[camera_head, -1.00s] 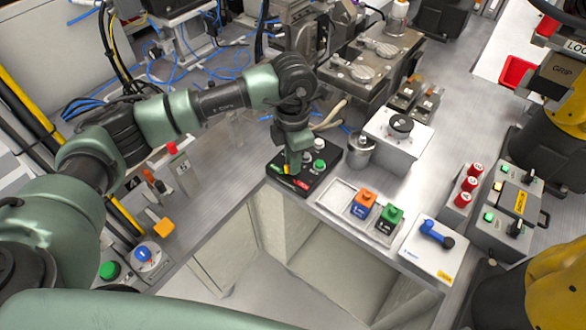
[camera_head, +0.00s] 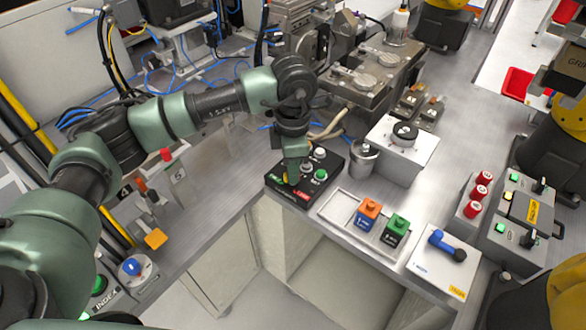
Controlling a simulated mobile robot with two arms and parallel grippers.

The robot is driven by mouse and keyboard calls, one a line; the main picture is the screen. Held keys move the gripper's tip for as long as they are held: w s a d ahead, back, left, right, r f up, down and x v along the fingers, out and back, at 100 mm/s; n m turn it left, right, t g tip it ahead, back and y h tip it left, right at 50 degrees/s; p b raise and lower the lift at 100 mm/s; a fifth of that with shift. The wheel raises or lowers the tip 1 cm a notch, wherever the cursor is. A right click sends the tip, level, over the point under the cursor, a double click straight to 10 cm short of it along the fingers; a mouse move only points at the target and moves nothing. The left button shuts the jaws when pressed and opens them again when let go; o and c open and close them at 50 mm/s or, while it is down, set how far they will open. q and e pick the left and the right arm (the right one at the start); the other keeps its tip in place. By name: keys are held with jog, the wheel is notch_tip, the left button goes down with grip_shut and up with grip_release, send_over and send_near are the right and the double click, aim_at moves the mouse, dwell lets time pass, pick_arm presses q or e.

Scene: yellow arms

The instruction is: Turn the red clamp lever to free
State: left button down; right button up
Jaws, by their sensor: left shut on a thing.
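A black control box (camera_head: 328,161) stands at the bench's front edge, near the middle of the view. Its top carries white and green buttons, and a green strip and a red strip (camera_head: 302,194) lie along its front. My left gripper (camera_head: 291,182) points down onto the front left part of this box. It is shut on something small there. The fingers hide what they hold, and I cannot make out a red lever apart from the red strip. A bit of yellow shows beside the fingertips. My right gripper is not in view.
A metal pot (camera_head: 363,162) stands right of the box. A tray with orange (camera_head: 369,211) and green (camera_head: 396,231) blocks lies in front of it. A white box with a blue lever (camera_head: 446,244) is further right. Yellow arms stand at the right edge.

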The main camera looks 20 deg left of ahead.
pick_arm(q)
jog(key=c, duration=1.4)
grip_release()
jog(key=shift+c, duration=0.2)
jog(key=shift+r, duration=0.1)
notch_tip(320, 180, up, 8)
jog(key=shift+f+b, duration=0.15)
jog(key=shift+b, duration=0.6)
jog(key=shift+f, duration=0.1)
